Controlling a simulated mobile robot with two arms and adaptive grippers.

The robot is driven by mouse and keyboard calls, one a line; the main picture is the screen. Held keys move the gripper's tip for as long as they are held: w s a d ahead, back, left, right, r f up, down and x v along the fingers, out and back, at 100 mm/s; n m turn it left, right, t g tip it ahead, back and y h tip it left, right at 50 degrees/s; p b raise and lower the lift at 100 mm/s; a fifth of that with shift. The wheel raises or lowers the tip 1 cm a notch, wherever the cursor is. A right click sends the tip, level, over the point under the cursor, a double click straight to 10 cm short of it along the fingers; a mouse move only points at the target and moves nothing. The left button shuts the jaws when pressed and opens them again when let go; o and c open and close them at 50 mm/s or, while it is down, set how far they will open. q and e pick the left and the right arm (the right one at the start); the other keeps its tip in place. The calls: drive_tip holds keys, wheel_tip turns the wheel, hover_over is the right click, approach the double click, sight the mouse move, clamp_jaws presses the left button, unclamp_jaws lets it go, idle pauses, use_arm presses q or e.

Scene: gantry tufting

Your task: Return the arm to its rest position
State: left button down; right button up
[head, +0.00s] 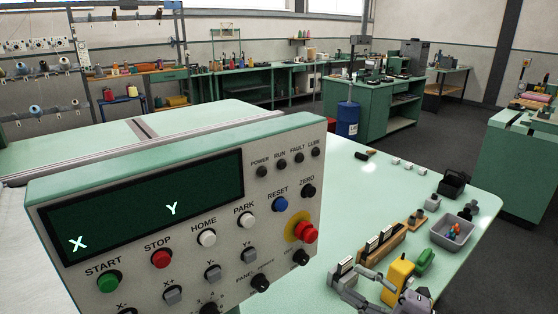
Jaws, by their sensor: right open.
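My right gripper (362,284) is low at the right of centre in the head view, just above the green table top. Its jaws are open, with the fingers pointing left. A yellow object (397,276) stands close beside the fingers; I cannot tell whether they touch. A grey block with upright plates (343,273) is near the fingertips. My right arm is mostly cut off by the bottom edge. My left gripper is not in view.
A large control panel (290,190) with a dark screen and several buttons stands at left and centre. Near my right gripper are a wooden rack (395,238), a green object (425,259) and a grey bin (440,236).

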drive_tip(key=s+d+f+m+h, duration=0.1)
drive_tip(key=s+f+m+h, duration=0.1)
drive_tip(key=f+m+h, duration=0.45)
drive_tip(key=s+d+f+m+h, duration=0.1)
drive_tip(key=s+f+m+h, duration=0.25)
drive_tip(key=m+h, duration=0.55)
drive_tip(key=s+a+f+m+g, duration=0.25)
drive_tip(key=s+g, duration=0.25)
drive_tip(key=s, duration=0.5)
drive_tip(key=s+a+f+m+g, duration=0.1)
drive_tip(key=s+f+m+g, duration=0.3)
drive_tip(key=s, duration=0.5)
wheel_tip(320, 180, down, 26)
drive_tip(key=s+g, duration=0.2)
drive_tip(key=s+d+f, duration=0.3)
drive_tip(key=s+f, duration=1.3)
drive_tip(key=s, duration=0.1)
drive_tip(key=shift+f+n+g+y, duration=0.25)
drive_tip(key=shift+n+g+y, duration=0.1)
drive_tip(key=shift+n+g, duration=0.05)
